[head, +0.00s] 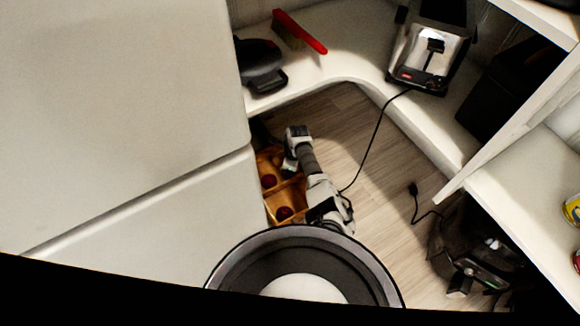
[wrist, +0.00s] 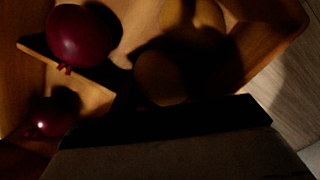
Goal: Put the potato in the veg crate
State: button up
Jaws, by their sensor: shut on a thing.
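The veg crate (head: 287,190) is a wooden box on the floor, beside the large pale cabinet. In the wrist view its wooden wall (wrist: 262,52) fills the right side. My gripper (head: 290,164) reaches down over the crate's far part. In the wrist view a brown rounded potato (wrist: 160,78) lies right at the dark front edge of my gripper, within the crate's outline. My gripper is shut on it, though the fingertips are lost in shadow. Whether the potato touches the crate's bottom cannot be told.
Dark red round vegetables (wrist: 84,36) lie at the crate's left, by a wooden divider (wrist: 75,80). Another brownish round thing (wrist: 196,18) is beyond the potato. A white shelf with a toaster (head: 433,50) curves above. A black cord (head: 372,145) hangs near my arm.

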jog(key=o, duration=0.8)
notch_tip(320, 180, up, 13)
jog(key=d+p, duration=0.1)
jog(key=p, duration=0.5)
jog(key=shift+d, duration=0.2)
jog(key=shift+s, duration=0.1)
